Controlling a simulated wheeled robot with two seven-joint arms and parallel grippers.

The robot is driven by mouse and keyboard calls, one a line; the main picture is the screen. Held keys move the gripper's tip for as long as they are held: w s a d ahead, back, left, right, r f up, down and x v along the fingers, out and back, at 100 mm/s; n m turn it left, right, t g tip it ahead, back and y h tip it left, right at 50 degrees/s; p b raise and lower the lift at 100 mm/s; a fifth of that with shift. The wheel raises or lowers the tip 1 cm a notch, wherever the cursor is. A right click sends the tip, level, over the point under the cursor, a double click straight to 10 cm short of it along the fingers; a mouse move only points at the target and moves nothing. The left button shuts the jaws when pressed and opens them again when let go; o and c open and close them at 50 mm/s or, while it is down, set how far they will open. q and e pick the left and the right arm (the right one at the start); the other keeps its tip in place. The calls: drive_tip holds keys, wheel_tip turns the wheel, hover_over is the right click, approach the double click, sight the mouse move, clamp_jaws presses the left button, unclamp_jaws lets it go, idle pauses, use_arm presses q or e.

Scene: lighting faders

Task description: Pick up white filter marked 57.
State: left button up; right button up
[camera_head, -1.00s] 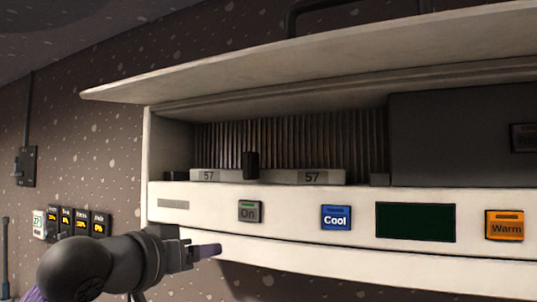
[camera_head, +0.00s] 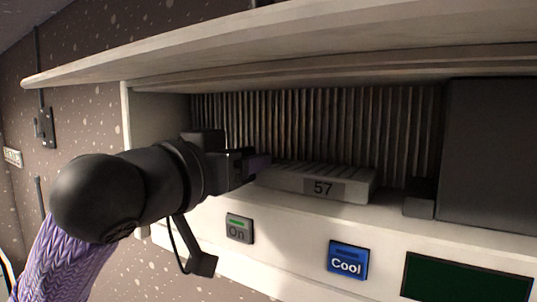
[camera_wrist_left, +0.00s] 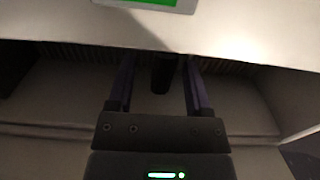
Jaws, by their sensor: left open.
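The white filter marked 57 (camera_head: 318,182) lies in the open slot of the white unit, its right-hand label showing in the head view. My left gripper (camera_head: 256,166) comes in from the left at the slot and covers the filter's left part and handle there. In the left wrist view the filter's dark upright handle (camera_wrist_left: 163,75) stands between the two purple fingers of my left gripper (camera_wrist_left: 158,68). The fingers are open, with a gap on both sides of the handle. My right gripper is in neither view.
A raised white lid (camera_head: 330,45) overhangs the slot. Dark ribbed fins (camera_head: 330,125) line its back, and a dark block (camera_head: 490,150) closes off the right. The front panel carries an On button (camera_head: 239,228), a blue Cool button (camera_head: 347,260) and a dark green display (camera_head: 465,282).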

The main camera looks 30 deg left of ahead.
use_arm(q)
drive_tip(key=shift+w, duration=1.2)
drive_tip(key=shift+s, duration=0.2)
drive_tip(key=shift+w, duration=0.1)
clamp_jaws()
drive_tip(key=shift+r, duration=0.15)
